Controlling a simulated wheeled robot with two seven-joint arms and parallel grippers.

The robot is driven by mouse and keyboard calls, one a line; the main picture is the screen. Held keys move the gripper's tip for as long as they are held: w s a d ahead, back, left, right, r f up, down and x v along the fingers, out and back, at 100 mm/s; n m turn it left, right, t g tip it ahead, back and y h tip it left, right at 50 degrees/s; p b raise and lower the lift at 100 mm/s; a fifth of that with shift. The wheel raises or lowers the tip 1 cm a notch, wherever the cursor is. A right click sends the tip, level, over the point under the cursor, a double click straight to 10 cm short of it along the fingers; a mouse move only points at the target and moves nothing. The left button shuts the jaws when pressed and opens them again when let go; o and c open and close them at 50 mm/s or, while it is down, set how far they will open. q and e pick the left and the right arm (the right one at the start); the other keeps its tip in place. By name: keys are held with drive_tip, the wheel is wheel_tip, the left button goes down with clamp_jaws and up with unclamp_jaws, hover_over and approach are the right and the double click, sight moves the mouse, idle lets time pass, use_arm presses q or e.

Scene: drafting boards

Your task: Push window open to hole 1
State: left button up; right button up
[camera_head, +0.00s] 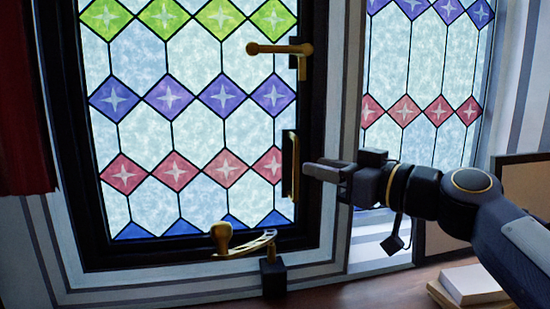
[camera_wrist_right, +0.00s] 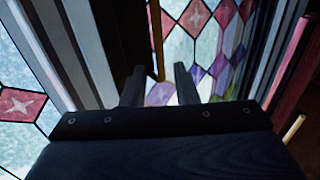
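The stained-glass window (camera_head: 195,130) stands in a dark frame at the left of the head view. A brass handle (camera_head: 278,48) is at its upper right edge. A brass stay bar (camera_head: 245,246) with a round knob at one end crosses its bottom edge to a dark block (camera_head: 272,276) on the sill. I cannot make out which hole is engaged. My right gripper (camera_head: 312,168) is beside the frame's right edge, close to a dark brass-edged plate (camera_head: 290,165). In the wrist view its fingers (camera_wrist_right: 160,76) are apart with nothing between them. My left gripper is out of view.
A second stained-glass window (camera_head: 425,75) is to the right, behind my right arm. A red curtain (camera_head: 24,110) hangs at the left edge.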

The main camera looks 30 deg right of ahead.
sight(295, 195)
drive_tip(key=p+x, duration=0.2)
drive_tip(key=x, duration=0.4)
drive_tip(key=shift+w+f, duration=0.1)
drive_tip(key=shift+w, duration=0.15)
clamp_jaws()
